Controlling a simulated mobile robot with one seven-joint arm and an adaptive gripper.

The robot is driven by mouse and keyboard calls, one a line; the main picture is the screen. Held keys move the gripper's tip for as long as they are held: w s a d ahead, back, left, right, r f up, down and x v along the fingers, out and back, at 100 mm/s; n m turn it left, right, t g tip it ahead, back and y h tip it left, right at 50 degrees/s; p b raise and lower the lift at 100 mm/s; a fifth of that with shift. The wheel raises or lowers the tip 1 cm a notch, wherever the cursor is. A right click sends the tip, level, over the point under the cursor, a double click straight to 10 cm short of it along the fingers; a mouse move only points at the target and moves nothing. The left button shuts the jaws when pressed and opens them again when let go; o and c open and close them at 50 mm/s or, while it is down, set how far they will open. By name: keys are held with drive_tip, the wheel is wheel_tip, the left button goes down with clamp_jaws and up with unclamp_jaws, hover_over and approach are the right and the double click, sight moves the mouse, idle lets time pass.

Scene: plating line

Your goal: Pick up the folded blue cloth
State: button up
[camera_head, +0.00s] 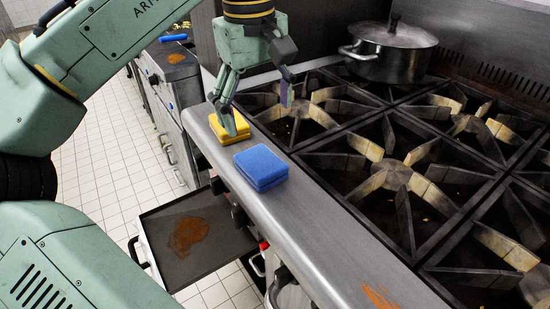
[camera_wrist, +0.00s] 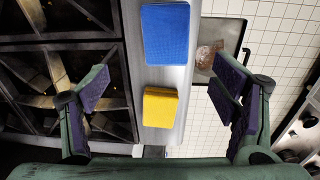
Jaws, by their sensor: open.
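The folded blue cloth (camera_head: 261,167) lies flat on the steel front ledge of the stove, a small square stack. It also shows in the wrist view (camera_wrist: 165,34) at the top centre. A similar folded yellow cloth (camera_head: 229,126) lies behind it on the same ledge, and in the wrist view (camera_wrist: 160,108) it is nearer the middle between my fingers. My gripper (camera_head: 258,98) is open and empty, pointing down above the ledge by the yellow cloth. In the wrist view its two fingers (camera_wrist: 160,90) stand wide apart on either side of the ledge.
The stove's black grates (camera_head: 395,175) lie right of the ledge, with a lidded pot (camera_head: 390,52) at the back. Below the ledge on the left, a dark tray (camera_head: 225,245) with a brown stain sticks out. An orange smear (camera_head: 380,296) marks the near ledge. The ledge between is clear.

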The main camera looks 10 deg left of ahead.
hover_over(260, 159)
drive_tip(key=shift+n+g, duration=0.3)
drive_tip(key=shift+g, duration=0.1)
drive_tip(key=f, duration=0.5)
drive_tip(key=shift+s+a+f, duration=0.2)
drive_tip(key=shift+s, duration=0.15)
drive_tip(key=shift+w+d+f+p, duration=0.1)
drive_tip(key=shift+w+f+p, duration=0.1)
drive_tip(key=shift+f, duration=1.15)
drive_tip(key=shift+w+d+f+p, duration=0.1)
drive_tip(key=shift+f+p, duration=0.05)
drive_tip(key=shift+f, duration=1.2)
drive_tip(key=shift+c, duration=0.2)
drive_tip(key=c, duration=1.2)
